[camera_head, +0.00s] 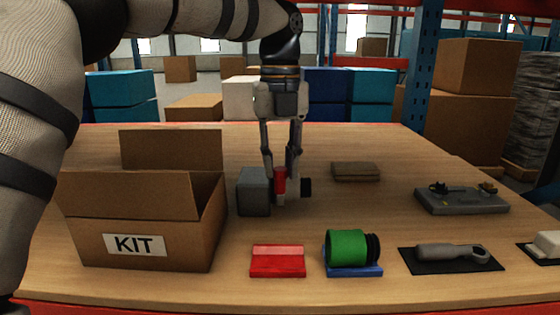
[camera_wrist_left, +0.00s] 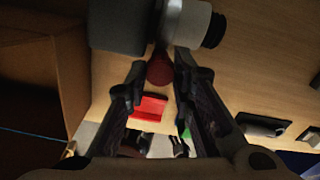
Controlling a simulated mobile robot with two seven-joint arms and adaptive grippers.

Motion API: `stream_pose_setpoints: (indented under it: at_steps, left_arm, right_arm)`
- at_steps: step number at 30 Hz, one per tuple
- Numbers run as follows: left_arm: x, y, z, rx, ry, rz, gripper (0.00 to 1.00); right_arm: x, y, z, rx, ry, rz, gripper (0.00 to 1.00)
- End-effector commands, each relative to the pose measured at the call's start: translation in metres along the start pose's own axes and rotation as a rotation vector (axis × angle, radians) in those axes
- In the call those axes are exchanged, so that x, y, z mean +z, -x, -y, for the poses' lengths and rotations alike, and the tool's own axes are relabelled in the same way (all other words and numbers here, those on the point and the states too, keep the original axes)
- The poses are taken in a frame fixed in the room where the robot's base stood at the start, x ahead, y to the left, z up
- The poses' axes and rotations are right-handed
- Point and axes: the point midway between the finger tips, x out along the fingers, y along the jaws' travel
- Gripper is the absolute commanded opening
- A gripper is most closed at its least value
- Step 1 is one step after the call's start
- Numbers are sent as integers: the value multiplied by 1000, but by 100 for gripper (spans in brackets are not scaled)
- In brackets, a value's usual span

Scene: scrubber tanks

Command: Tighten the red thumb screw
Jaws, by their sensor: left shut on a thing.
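The red thumb screw (camera_head: 280,181) stands upright at a grey block-shaped tank part (camera_head: 253,191) on the wooden table, with a black cap (camera_head: 306,187) on its right side. My left gripper (camera_head: 280,176) comes down from above, with its fingers on either side of the screw, and is shut on it. In the left wrist view the red screw (camera_wrist_left: 160,70) shows between the two fingertips (camera_wrist_left: 158,72), in front of a grey and white body with a black end (camera_wrist_left: 214,31). My right gripper is not in view.
An open KIT box (camera_head: 190,245) stands on the left. In front lie a red block (camera_head: 277,261), a green spool (camera_head: 347,246) on a blue base, and a grey tool (camera_head: 450,254) on a black mat. A brown block (camera_head: 355,172) and grey plate (camera_head: 462,201) lie further back.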

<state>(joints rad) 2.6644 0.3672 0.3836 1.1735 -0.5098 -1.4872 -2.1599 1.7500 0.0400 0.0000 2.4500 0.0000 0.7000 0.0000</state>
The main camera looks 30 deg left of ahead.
Motion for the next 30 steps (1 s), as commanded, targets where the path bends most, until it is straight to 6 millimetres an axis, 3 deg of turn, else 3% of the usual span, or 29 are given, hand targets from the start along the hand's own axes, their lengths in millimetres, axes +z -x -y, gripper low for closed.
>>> stream_pose_setpoints:
  at_steps: [4, 5, 7, 17, 20, 27, 30]
  left_arm:
    - [0, 1, 0, -2, -1, 2, 0]
    - [0, 1, 0, -2, -1, 2, 29]
    - [0, 1, 0, -2, 0, 2, 42]
    - [0, 4, 0, -1, 1, 2, 42]
    - [1, 21, 1, -3, 1, 4, 42]
    - [0, 88, 1, -3, 1, 4, 42]
    - [2, 102, 0, 2, 7, 1, 42]
  right_arm:
    - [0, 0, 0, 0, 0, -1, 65]
    - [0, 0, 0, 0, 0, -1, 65]
    - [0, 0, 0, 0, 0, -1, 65]
    - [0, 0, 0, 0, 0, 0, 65]
    - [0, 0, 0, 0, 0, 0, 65]
    - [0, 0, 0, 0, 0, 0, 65]
    - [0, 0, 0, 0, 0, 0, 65]
